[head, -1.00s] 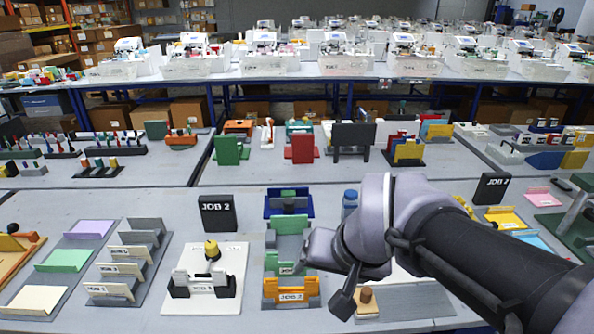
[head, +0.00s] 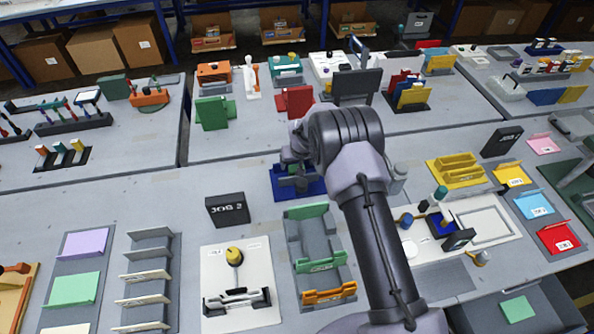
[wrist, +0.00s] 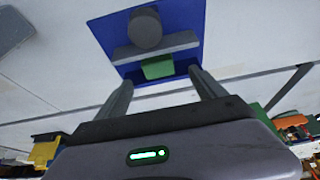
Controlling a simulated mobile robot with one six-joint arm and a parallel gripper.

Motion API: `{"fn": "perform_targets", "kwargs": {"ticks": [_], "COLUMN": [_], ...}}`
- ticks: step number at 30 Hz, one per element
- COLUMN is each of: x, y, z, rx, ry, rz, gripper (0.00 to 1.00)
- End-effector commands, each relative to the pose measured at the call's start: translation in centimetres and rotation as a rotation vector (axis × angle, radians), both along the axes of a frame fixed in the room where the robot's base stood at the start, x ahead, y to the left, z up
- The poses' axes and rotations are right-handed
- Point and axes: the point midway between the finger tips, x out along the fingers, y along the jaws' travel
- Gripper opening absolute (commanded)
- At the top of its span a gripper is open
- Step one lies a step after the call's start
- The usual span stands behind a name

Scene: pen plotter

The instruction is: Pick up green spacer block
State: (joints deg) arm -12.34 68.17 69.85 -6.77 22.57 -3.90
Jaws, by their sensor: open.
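The green spacer block (wrist: 158,68) sits on a blue base (wrist: 185,18) in the wrist view, beside a grey bar (wrist: 180,42) and a round grey knob (wrist: 145,28). My gripper (wrist: 160,80) is open, its two fingers apart and pointing toward the base, one to each side of the block in the picture. Nothing is between the fingers that I can see as held. In the head view the blue base (head: 312,188) shows below my wrist. My arm hides much of it, and the block is not clear there.
A black JOB 2 sign (head: 227,210) stands left of the base. A yellow rack (head: 456,168) is to the right. Bare table lies between the base and the sign.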

Motion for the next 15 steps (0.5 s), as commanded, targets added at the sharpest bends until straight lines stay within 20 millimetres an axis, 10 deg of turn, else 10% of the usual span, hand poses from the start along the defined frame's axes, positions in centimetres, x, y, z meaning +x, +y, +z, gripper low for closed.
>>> {"fn": "perform_targets", "kwargs": {"ticks": [15], "x": [2.5], "y": [0.2], "z": [-6.5], "rx": [0.000], "ry": [-0.001], "rz": [0.000], "gripper": [0.80]}}
